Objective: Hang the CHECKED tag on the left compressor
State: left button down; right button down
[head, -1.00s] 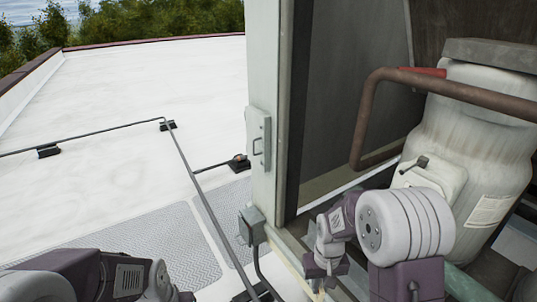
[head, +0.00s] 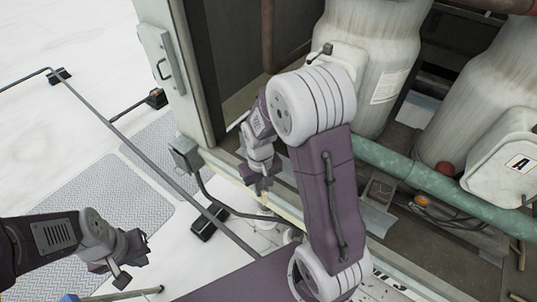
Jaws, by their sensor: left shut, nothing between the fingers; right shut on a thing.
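The left compressor (head: 392,40) is a tall off-white tank inside the open cabinet. It has a pale label on its side, and its terminal box is partly hidden by my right arm. My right gripper (head: 262,188) hangs over the cabinet's front sill, to the left of and below the compressor, apart from it. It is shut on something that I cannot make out. No CHECKED lettering can be seen. My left gripper (head: 121,279) is shut and empty, low at the left over the roof.
A second compressor (head: 490,105) with a box marked A stands at the right. A green pipe (head: 430,180) crosses in front of both. The cabinet post (head: 190,80) stands left of my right gripper. Thin pipes (head: 90,105) and grey walkway mats (head: 85,215) lie on the white roof.

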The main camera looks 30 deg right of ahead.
jog(key=shift+s+r, duration=0.45)
jog(key=shift+s, duration=0.4)
jog(key=d+r+p, duration=0.3)
jog(key=r+p, duration=0.5)
jog(key=r, duration=0.9)
jog(key=w+d+r+p, duration=0.1)
jog(key=d+r+p, duration=0.3)
jog(key=r, duration=1.3)
jog(key=p, duration=0.4)
jog(key=shift+r+m, duration=0.15)
jog(key=shift+m, duration=0.25)
jog(key=w+d+p, duration=0.2)
jog(key=w+d, duration=0.1)
jog(key=d, duration=0.4)
jog(key=shift+d+f+p, duration=0.25)
jog(key=shift+f+p, duration=0.05)
